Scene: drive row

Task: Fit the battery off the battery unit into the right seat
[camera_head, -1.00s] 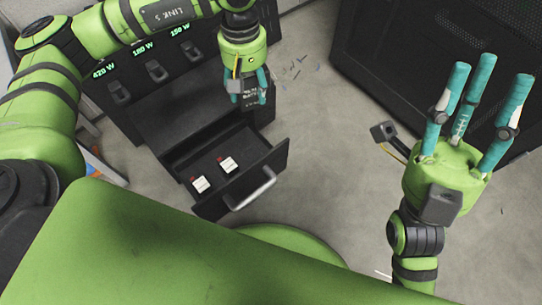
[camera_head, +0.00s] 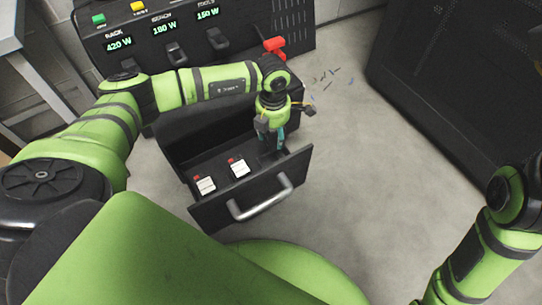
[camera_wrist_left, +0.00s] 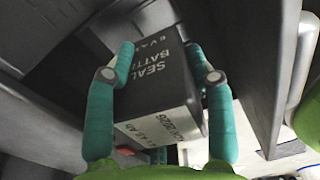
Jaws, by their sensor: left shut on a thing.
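My left gripper (camera_head: 271,143) points down at the right end of the open black drawer (camera_head: 252,198). In the left wrist view the left gripper (camera_wrist_left: 158,48) is shut on the battery (camera_wrist_left: 155,82), a dark box with white lettering and a pale lettered face, its fingers along both sides. A dark drawer wall runs close beside it. In the head view the battery is mostly hidden by the fingers and drawer front, so I cannot tell whether it touches the right seat. Two white blocks with red parts sit in the drawer, left (camera_head: 205,185) and middle (camera_head: 238,168). My right gripper is out of view.
The black unit (camera_head: 110,65) behind the drawer has green watt displays, coloured buttons and hanging dark plugs. A red part (camera_head: 274,46) stands at its right. A tall black perforated cabinet (camera_head: 440,90) is at right. Grey floor (camera_head: 350,170) between is clear except small scraps.

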